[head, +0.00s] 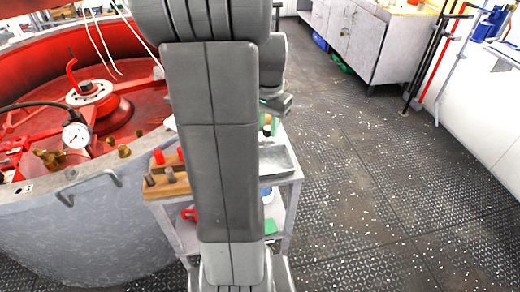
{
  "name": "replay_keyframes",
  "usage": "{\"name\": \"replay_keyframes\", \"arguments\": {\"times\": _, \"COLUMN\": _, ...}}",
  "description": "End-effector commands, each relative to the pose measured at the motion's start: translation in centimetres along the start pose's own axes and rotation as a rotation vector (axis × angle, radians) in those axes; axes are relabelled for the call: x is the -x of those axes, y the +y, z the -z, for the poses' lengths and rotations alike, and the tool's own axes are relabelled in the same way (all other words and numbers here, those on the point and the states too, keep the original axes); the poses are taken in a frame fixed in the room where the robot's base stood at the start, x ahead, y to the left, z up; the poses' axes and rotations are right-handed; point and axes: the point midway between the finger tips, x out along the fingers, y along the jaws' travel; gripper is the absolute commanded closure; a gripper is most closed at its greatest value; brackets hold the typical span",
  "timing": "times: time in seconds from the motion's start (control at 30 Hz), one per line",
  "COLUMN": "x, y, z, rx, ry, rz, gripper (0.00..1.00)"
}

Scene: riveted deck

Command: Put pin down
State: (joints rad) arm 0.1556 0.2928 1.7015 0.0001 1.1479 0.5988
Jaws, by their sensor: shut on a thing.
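My gripper (277,104) shows only in part, as a dark body at the right edge of my grey arm, above the far side of a small cart. It is shut on the pin, but my arm hides the fingertips and the pin itself. A wooden block (158,188) on the cart's left side holds a red pin (158,157) and grey pins (170,174), standing upright. My arm covers the block's right part. I cannot tell how far the held pin is above any surface.
The cart has a grey top with a metal tray (280,160) on its right side and a lower shelf (188,237). A large round tank (75,240) with a red inside and a gauge (76,135) stands left. Open deck floor (385,190) lies right, with cabinets (345,35) behind.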

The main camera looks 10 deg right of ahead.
Motion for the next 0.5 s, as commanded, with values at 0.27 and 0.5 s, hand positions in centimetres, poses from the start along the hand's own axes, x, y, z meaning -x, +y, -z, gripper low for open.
{"name": "replay_keyframes", "arguments": {"times": 0.27, "x": -3.9, "y": 0.0, "z": 0.0, "rx": 0.002, "ry": -0.002, "rz": -0.002, "gripper": 0.98}}
{"name": "replay_keyframes", "arguments": {"times": 0.5, "x": -7.0, "y": -0.1, "z": 0.0, "rx": 0.003, "ry": -0.002, "rz": -0.001, "gripper": 0.98}}
